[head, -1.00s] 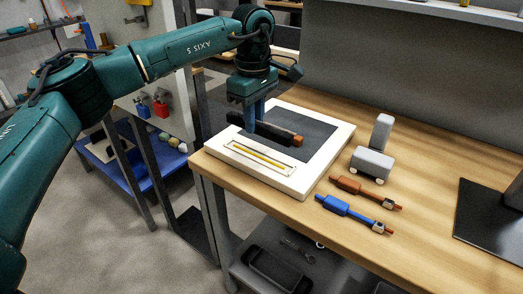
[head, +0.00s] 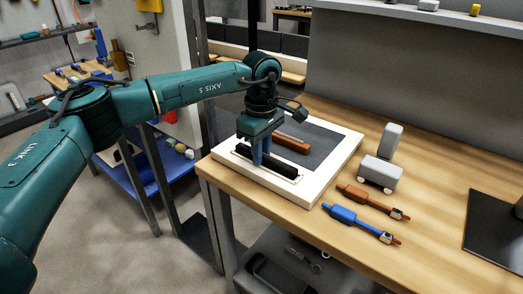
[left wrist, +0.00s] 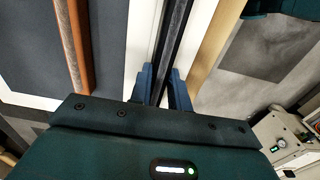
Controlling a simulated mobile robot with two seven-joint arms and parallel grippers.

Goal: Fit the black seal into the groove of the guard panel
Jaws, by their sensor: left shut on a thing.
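The guard panel (head: 341,163) has a white frame around a dark grey sheet and lies on the wooden bench. The black seal (head: 283,169) is a long dark bar over the front strip of the frame, lined up along the groove there. It covers the groove; I cannot tell whether it touches or sits in it. My left gripper (head: 261,161) points down and is shut on the seal near its middle. In the left wrist view the seal (left wrist: 183,35) runs between the two blue fingers (left wrist: 164,90). My right gripper is not in view.
A brown bar (head: 292,144) lies on the grey sheet behind the seal. A black plate (head: 492,225) is at the far right. Bare wood lies between.

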